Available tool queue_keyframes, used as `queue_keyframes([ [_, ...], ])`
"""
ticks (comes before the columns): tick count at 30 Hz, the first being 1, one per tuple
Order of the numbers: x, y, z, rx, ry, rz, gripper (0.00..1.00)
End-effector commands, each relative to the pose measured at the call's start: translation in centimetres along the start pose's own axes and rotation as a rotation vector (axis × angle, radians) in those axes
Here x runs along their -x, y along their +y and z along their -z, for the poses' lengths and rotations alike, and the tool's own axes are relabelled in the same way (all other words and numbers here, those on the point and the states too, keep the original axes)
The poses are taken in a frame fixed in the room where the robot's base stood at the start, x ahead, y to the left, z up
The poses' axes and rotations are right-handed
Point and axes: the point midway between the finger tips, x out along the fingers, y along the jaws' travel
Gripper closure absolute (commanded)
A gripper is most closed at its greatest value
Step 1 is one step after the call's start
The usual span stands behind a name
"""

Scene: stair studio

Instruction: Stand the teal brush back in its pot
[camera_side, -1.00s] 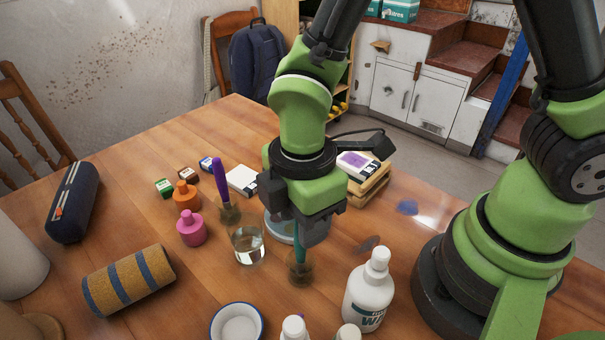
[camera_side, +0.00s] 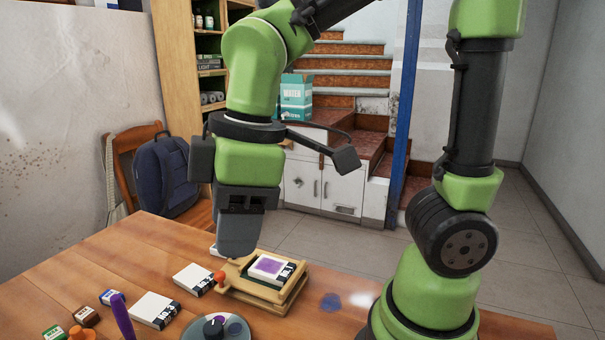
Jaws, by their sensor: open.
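The teal brush and its pot are out of the picture now, below the lower edge of the side view. My gripper (camera_side: 240,238) points down above the table (camera_side: 140,258), with its fingers seen nearly edge-on. No brush shows in it. It hangs just behind a wooden frame (camera_side: 240,292) that holds a white and purple block. The purple brush (camera_side: 122,318) stands at the lower left, its lower part cut off by the picture edge.
A round palette (camera_side: 245,333) lies at the bottom. White boxes (camera_side: 155,309) and small paint blocks (camera_side: 111,297) lie left of it. A chair with a blue backpack (camera_side: 165,175) stands behind the table. The table's back left is bare.

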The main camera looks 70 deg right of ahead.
Motion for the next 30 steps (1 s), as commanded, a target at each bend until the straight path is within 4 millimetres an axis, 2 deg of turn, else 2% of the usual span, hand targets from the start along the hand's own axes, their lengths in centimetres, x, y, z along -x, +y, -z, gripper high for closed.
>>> queue_keyframes([
  [1, 1.6, 0.6, -1.2, -0.157, 0.070, -0.023, 0.57],
  [3, 3.3, 1.1, -2.9, -0.377, 0.159, -0.042, 0.57],
  [6, 5.0, 1.2, -5.0, -0.655, 0.280, -0.056, 0.57],
  [9, 5.9, 1.1, -6.5, -0.866, 0.380, -0.059, 0.57],
  [12, 6.3, 0.9, -7.5, -1.000, 0.448, -0.056, 0.57],
  [17, 6.5, 0.8, -8.0, -1.079, 0.486, -0.051, 0.57],
  [30, 6.5, 0.8, -8.0, -1.075, 0.484, -0.051, 0.57],
])
